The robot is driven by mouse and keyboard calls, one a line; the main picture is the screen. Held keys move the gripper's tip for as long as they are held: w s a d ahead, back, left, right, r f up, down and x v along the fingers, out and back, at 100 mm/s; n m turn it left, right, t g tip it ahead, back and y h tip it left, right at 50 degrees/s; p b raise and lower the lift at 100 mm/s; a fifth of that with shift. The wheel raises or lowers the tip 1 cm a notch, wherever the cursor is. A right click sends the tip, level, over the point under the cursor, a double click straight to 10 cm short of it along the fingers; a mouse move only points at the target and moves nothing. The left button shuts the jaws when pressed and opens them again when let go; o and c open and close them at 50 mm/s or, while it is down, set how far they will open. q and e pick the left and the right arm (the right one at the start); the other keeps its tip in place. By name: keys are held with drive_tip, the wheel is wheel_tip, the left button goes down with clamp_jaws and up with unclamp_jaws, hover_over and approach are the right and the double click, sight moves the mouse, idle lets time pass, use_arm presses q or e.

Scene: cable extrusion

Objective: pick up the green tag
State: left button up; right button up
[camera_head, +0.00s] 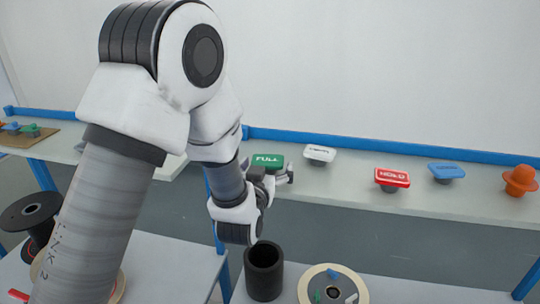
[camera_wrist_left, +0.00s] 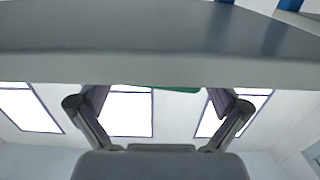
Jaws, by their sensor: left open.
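The green tag (camera_head: 268,160), with white lettering that reads FULL, is on the shelf (camera_head: 345,185) near its front edge, just right of my left arm. My left gripper (camera_head: 279,173) is open and empty at that edge, right by the tag. The gripper and wrist cover the tag's lower part in the head view. In the left wrist view, the fingers (camera_wrist_left: 160,98) are spread wide, and a thin green sliver of the tag (camera_wrist_left: 180,89) shows between them below the grey shelf band (camera_wrist_left: 150,35). I cannot tell whether they touch the tag. My right gripper is out of view.
A white tag (camera_head: 319,154), a red HOLD tag (camera_head: 392,178), a blue tag (camera_head: 446,171) and an orange piece (camera_head: 520,180) stand along the shelf to the right. A black cylinder (camera_head: 264,272) and a reel (camera_head: 310,290) are on the lower table.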

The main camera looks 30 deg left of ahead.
use_arm(q)
drive_tip(key=shift+x, duration=0.85)
drive_tip(key=shift+w+a+r, duration=0.1)
drive_tip(key=shift+w+a, duration=0.1)
drive_tip(key=shift+w, duration=0.05)
drive_tip(key=shift+a, duration=0.15)
drive_tip(key=c, duration=1)
drive_tip(key=shift+o, duration=0.2)
